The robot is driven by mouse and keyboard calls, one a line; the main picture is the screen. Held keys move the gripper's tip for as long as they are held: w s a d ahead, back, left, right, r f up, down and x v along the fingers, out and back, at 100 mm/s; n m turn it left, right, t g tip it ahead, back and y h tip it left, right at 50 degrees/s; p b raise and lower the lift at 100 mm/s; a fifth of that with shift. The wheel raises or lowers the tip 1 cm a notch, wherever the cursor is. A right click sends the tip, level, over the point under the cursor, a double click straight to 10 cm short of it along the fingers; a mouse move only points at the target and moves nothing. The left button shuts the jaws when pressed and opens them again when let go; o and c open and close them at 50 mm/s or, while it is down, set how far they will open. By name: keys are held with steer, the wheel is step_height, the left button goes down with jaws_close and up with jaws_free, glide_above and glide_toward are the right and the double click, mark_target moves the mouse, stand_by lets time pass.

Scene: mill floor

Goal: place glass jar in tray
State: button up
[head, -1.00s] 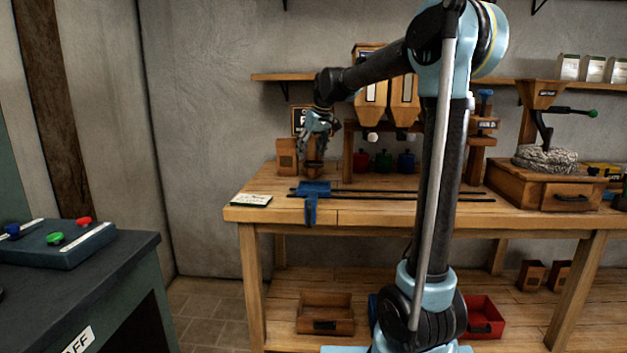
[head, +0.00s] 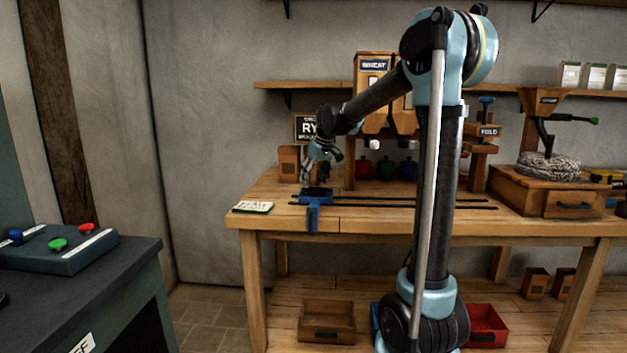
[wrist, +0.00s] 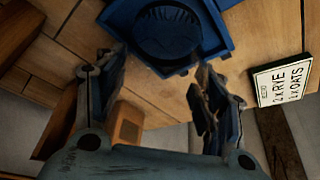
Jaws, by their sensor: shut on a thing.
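The tray (head: 313,197) is blue and sits at the front left of the wooden workbench, at the left end of the dark rails. My gripper (head: 318,172) points down just above it. In the wrist view its two fingers (wrist: 161,62) are apart, one on each side, shut on the glass jar; the jar's clear outline is hard to make out. The blue tray (wrist: 218,38) lies just beyond the fingertips, with a dark round shape inside its rim. I cannot tell whether this is the tray's recess or the jar's end, nor whether the jar touches the tray.
An order card (head: 253,207) lies left of the tray; in the wrist view the card (wrist: 282,80) reads 2 x RYE, 1 x OATS. A wooden box (head: 288,163) stands behind. The bench's middle front is clear.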

steer(key=o, duration=1.3)
steer(key=v, duration=1.2)
